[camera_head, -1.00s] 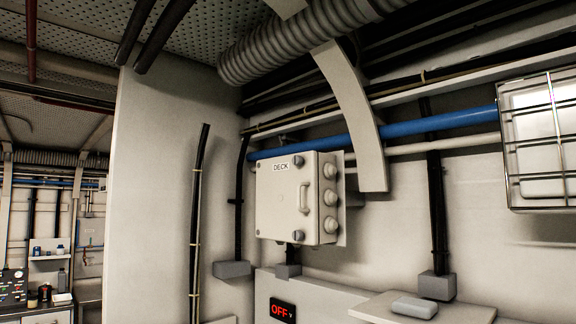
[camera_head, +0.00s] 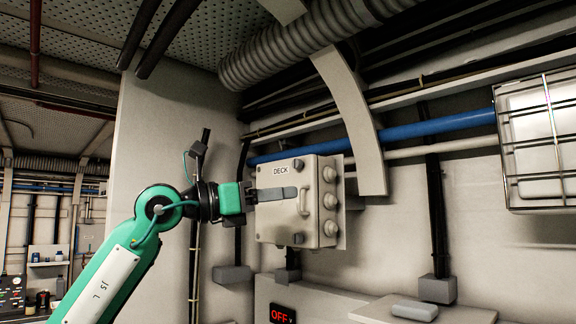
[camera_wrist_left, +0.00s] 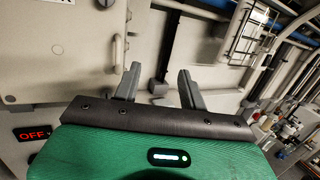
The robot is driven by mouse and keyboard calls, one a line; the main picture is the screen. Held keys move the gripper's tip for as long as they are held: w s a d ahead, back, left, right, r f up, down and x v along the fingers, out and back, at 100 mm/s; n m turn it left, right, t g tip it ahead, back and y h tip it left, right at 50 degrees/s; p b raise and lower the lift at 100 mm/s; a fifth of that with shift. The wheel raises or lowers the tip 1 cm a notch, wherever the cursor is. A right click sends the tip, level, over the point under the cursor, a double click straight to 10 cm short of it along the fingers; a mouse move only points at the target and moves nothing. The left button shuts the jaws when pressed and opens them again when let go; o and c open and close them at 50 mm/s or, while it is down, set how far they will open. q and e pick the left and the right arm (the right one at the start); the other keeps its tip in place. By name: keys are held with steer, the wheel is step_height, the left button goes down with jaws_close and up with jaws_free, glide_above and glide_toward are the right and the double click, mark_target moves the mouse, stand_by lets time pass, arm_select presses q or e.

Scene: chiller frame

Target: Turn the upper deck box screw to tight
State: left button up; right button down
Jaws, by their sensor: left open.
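The deck box (camera_head: 270,222) is a pale grey wall box with a DECK label, a handle on its door and several round knobs on its right side. Its upper screw (camera_head: 298,165) is a small dark round head near the door's top right; its turn position is too small to read. A similar lower screw (camera_head: 298,238) sits near the bottom. My left gripper (camera_head: 296,194) is in front of the door, below the upper screw, apparently without touching it. Its fingers are apart and empty in the left wrist view (camera_wrist_left: 158,72). The box face fills the left there. My right gripper is out of view.
A blue pipe (camera_head: 425,129) runs behind the box, and a curved beam (camera_head: 352,115) stands at its upper right. A ribbed duct (camera_head: 290,50) hangs above. A caged lamp (camera_head: 540,145) is at right. A shelf (camera_head: 445,309) and a red OFF display (camera_head: 282,313) lie below.

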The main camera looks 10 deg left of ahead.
arm_select(q)
steer(key=s+a+r+n+t+y, duration=0.25)
steer(key=a+r+y, duration=0.25)
steer(key=a+r, duration=0.25)
steer(key=p, duration=0.6)
glide_toward(295, 164)
steer(key=shift+m+t, duration=0.35)
steer(key=shift+t, duration=0.1)
steer(key=x, duration=0.6)
steer(key=shift+w+d+f, duration=0.2)
steer(key=shift+w+d, duration=0.05)
steer(key=shift+d, duration=0.05)
steer(key=shift+w+d+f+p, duration=0.1)
steer(key=shift+w+d+p, duration=0.25)
steer(key=shift+w, duration=0.2)
steer(key=shift+c, duration=0.4)
jaws_close()
